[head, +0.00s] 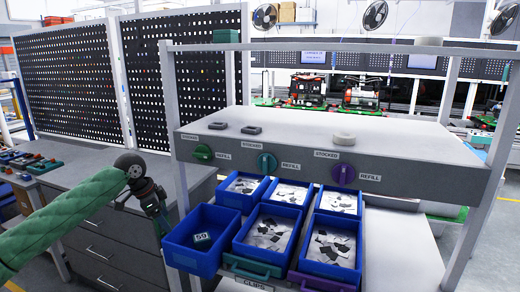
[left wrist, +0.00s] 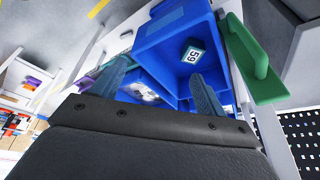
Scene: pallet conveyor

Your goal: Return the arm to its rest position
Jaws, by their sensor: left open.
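My left arm (head: 70,218) has a green sleeve and comes in from the left in the head view. Its gripper (head: 160,212) hangs beside the left edge of the blue bins, in front of the grey drawer cabinet. In the left wrist view the two fingers (left wrist: 158,85) are spread apart with nothing held between them. The same item shows in the front left bin in the head view (head: 202,240). My right gripper is not in view.
Several blue bins (head: 240,270) stand on the rack, most holding flat grey pieces. A grey shelf (head: 300,140) with green, teal and purple knobs is above them. A drawer cabinet (head: 105,240) and a perforated panel (head: 70,80) are at the left.

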